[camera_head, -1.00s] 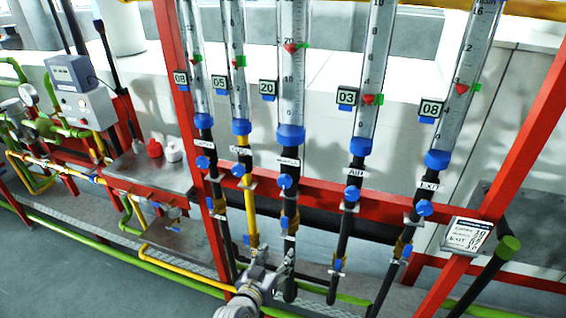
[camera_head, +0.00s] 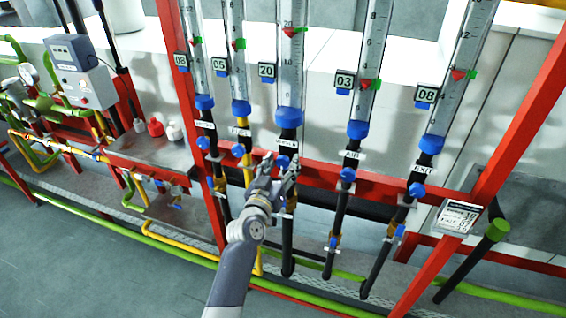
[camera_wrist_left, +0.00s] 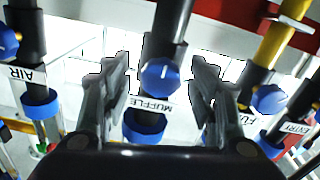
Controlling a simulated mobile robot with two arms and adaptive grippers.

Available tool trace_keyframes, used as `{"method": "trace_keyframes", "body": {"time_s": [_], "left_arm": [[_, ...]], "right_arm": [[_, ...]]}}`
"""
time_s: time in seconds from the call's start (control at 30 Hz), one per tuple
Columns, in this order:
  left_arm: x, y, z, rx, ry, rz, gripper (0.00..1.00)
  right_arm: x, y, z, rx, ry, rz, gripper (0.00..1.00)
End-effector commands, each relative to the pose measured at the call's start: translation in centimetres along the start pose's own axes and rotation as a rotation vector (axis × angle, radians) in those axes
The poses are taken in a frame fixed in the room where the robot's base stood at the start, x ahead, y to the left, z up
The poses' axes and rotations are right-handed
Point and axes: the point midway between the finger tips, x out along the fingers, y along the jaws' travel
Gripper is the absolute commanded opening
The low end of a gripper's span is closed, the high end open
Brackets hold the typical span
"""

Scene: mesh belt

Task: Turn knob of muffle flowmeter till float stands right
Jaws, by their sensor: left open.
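The muffle flowmeter is the middle clear tube (camera_head: 290,70), tagged 20, with a blue collar below. Its red float (camera_head: 289,31) appears about level with the green marker (camera_head: 302,30); the exact match is too small to tell. Its blue knob (camera_head: 282,161) is partly hidden by my left gripper (camera_head: 280,166). In the left wrist view the knob (camera_wrist_left: 160,77), with a white pointer line, lies between the open fingers of the left gripper (camera_wrist_left: 159,90), with gaps on both sides. The MUFFLE label (camera_wrist_left: 150,103) is beside it. My right gripper is out of view.
Neighbouring knobs are close: the fuel knob (camera_head: 238,150) on the left and the air knob (camera_head: 347,174) on the right. A red crossbar (camera_head: 320,172) runs behind the pipes. The floor at lower left is clear.

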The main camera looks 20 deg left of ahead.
Motion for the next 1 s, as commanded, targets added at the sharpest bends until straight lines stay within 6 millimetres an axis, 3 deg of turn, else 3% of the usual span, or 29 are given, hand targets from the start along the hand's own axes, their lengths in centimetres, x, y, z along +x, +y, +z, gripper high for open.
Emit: {"method": "trace_keyframes", "body": {"time_s": [0.2, 0.47, 0.67, 1.0], "left_arm": [[1.3, 0.0, 0.0, 0.000, 0.000, -0.001, 0.54], [1.3, -0.1, 0.0, 0.001, 0.000, -0.001, 0.54], [1.3, -0.1, 0.0, 0.001, 0.000, -0.001, 0.09], [1.3, -0.1, 0.0, -0.046, 0.000, -0.001, 0.09]], "right_arm": [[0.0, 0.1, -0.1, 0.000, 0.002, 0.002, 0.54], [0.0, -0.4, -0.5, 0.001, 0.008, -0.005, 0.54], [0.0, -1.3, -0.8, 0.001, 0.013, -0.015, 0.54], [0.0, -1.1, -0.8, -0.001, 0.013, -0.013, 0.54]]}}
